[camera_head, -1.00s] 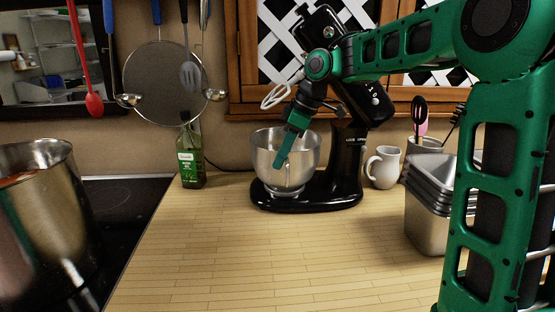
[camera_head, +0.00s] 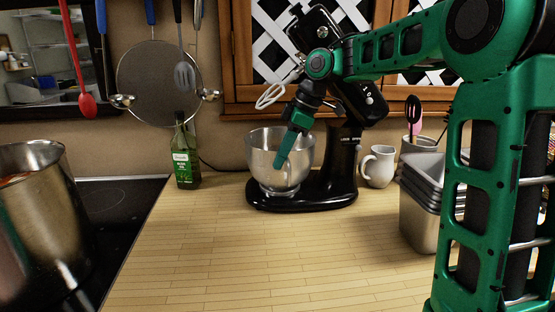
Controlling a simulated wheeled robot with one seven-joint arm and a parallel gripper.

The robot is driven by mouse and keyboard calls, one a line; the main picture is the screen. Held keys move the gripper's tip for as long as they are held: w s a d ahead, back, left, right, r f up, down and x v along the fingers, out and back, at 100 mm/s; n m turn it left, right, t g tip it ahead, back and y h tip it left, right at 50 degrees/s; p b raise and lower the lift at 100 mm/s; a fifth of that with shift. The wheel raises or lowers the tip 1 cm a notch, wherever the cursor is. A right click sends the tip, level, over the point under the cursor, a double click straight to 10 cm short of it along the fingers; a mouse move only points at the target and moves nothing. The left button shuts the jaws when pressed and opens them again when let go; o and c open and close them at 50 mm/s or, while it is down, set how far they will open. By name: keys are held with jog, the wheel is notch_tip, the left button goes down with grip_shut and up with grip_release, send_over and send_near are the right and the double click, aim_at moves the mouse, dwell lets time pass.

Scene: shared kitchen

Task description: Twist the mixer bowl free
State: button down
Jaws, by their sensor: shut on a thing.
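The steel mixer bowl (camera_head: 262,152) sits upright on the base of the black stand mixer (camera_head: 343,165). The mixer head is tilted up, with a white whisk (camera_head: 272,93) hanging from it above the bowl. My gripper (camera_head: 281,160) reaches down at the front of the bowl and is shut on it. Its fingers point down and to the left and cover part of the bowl's front wall. The exact grip point and the joint between bowl and base are too small to see clearly.
A green bottle (camera_head: 185,155) stands left of the mixer. A white pitcher (camera_head: 378,167) and stacked metal pans (camera_head: 418,222) stand to the right. A large pot (camera_head: 38,215) is on the black stove at left. The front counter (camera_head: 250,265) is clear.

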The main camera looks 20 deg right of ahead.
jog(key=shift+s+f, duration=0.15)
jog(key=shift+s, duration=0.05)
jog(key=shift+s+d+n+g, duration=0.1)
jog(key=shift+d+n+g, duration=0.3)
jog(key=shift+d+n, duration=0.3)
jog(key=shift+d, duration=0.15)
jog(key=shift+s+d+n+g, duration=0.1)
jog(key=shift+d+n+g, duration=0.2)
jog(key=shift+d+n, duration=0.4)
dwell(0.4)
